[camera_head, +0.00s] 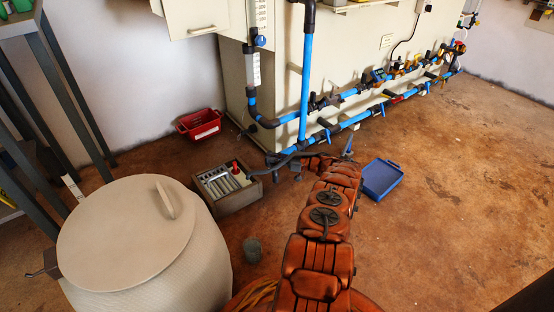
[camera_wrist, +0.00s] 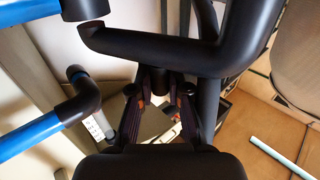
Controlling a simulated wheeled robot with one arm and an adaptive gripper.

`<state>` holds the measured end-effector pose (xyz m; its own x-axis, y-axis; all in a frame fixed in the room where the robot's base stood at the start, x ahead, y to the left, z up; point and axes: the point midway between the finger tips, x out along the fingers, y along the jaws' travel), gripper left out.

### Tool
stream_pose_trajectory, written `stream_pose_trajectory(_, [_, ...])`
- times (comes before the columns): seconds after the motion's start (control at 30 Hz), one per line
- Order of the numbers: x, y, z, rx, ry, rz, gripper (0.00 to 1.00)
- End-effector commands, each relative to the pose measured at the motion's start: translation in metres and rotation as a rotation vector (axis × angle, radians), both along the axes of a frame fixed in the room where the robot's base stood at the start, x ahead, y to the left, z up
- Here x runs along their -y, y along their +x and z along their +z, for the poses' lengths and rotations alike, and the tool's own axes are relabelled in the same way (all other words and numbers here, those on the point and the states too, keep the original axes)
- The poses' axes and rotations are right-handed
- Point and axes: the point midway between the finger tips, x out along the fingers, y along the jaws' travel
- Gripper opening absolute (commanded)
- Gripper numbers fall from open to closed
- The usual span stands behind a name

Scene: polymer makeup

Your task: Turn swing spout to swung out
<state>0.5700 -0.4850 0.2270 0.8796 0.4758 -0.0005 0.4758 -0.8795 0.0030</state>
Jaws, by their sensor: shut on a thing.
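The swing spout is a dark, bent pipe at the lower end of the blue and black pipework. In the head view the spout (camera_head: 268,168) reaches low over the right edge of a grey toolbox. In the wrist view the spout (camera_wrist: 170,48) runs across the top and bends upward at the right. My gripper (camera_wrist: 160,90) is shut on the spout, its two dark fingers close below the crossing tube. The exact contact is partly hidden by the black pipe.
The grey toolbox (camera_head: 240,199) with tools sits on the floor left of my arm. A blue tray (camera_head: 383,177) lies to its right. A red crate (camera_head: 200,124) is by the wall. A large lidded drum (camera_head: 125,230) stands front left. The right floor is clear.

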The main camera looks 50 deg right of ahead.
Motion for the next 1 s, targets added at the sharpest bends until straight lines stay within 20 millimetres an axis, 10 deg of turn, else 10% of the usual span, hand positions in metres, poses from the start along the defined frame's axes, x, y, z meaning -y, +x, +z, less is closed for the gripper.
stream_pose_trajectory(0.47, [-0.0013,0.0020,0.0011,0.001,-0.002,0.009,0.00])
stream_pose_trajectory(0.5, [-0.0013,0.0019,0.0011,0.001,-0.003,0.009,0.18])
stream_pose_trajectory(0.73, [-0.0007,0.0012,0.0009,0.001,-0.002,0.008,0.42])
stream_pose_trajectory(1.0, [-0.0006,0.0008,0.0007,0.001,-0.002,0.008,0.43])
